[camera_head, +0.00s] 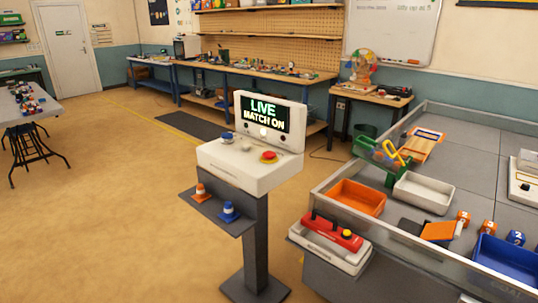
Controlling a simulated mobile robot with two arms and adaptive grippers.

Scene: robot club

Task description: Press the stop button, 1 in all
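A white console (240,165) stands on a dark grey pedestal in the middle of the view. A red button (268,156) with a yellow-orange base sits on its top, right of centre. A blue button (227,138) sits at the left of the top, and a small pale knob (246,145) lies between them. The upright screen (264,113) behind reads "LIVE MATCH ON" in green and white. No label on the red button can be read. Neither of my grippers is in view.
A walled grey field table (470,150) with trays and blocks stands at the right. A white box with a red top (336,233) sits at its near corner. The floor left of the console is clear.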

